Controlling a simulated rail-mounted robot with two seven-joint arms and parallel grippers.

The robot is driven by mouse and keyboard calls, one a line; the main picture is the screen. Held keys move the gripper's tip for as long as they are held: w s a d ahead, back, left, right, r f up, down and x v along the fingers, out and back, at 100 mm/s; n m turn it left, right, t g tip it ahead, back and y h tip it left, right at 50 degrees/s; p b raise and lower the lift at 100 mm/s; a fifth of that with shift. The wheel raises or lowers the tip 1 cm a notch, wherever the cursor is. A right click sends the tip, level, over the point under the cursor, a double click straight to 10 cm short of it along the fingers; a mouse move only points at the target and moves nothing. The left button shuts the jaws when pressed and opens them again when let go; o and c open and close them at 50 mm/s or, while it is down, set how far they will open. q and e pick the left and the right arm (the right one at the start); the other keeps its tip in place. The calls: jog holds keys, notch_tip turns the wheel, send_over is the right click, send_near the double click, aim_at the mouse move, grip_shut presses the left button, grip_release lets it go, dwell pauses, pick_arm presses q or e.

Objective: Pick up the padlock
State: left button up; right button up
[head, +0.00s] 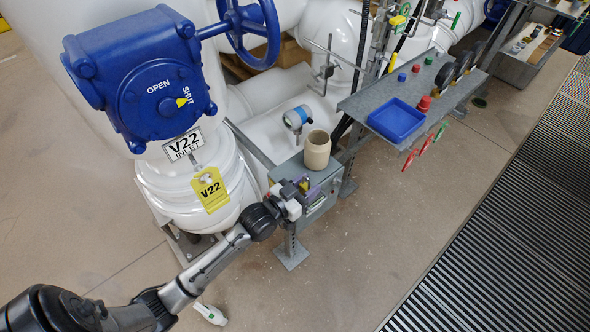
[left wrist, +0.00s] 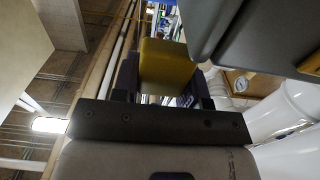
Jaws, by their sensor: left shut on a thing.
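My left gripper (head: 304,187) is at the front of a grey box (head: 322,199) on a stand, beside the valve. In the left wrist view, its two dark fingers (left wrist: 168,82) stand either side of a yellow block, which I take to be the padlock (left wrist: 166,62), and are shut on it. In the head view only a small yellow patch of the padlock (head: 304,184) shows at the gripper. Its shackle cannot be made out. I cannot tell whether the padlock touches the box. My right gripper is not in view.
A beige cup (head: 317,150) stands on the box, just behind the gripper. A grey shelf (head: 372,105) with a blue tray (head: 396,121) is to the right. Open floor (head: 350,260) lies in front.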

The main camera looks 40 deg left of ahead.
pick_arm(q)
jog(key=s+d+p, duration=0.2)
jog(key=d+p, duration=0.1)
jog(key=d, duration=0.8)
jog(key=shift+d, duration=0.3)
